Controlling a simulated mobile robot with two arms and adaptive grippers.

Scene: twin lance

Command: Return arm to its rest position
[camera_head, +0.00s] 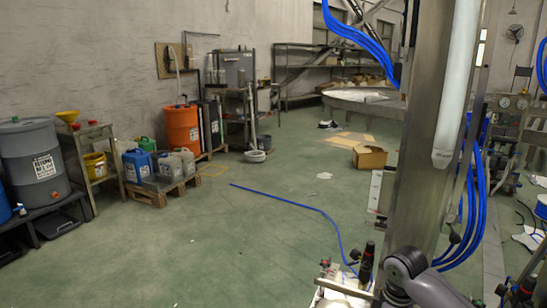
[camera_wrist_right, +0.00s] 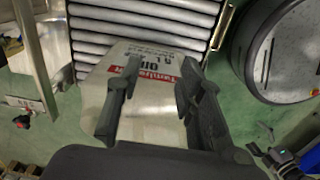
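My right gripper (camera_wrist_right: 155,88) shows in the right wrist view with its two dark fingers spread apart. Beyond the fingers is a pale canister (camera_wrist_right: 150,75) with red and black "5 L" lettering. The canister reaches out past the left finger, and I see no finger closed on it. Part of its lower side is hidden by the gripper body. In the head view a grey rounded arm link of mine (camera_head: 408,268) shows at the bottom right. No gripper is clearly visible there. My left gripper is in neither view.
In the head view, a steel column (camera_head: 425,150) stands at right. A blue hose (camera_head: 290,203) lies on open green floor.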

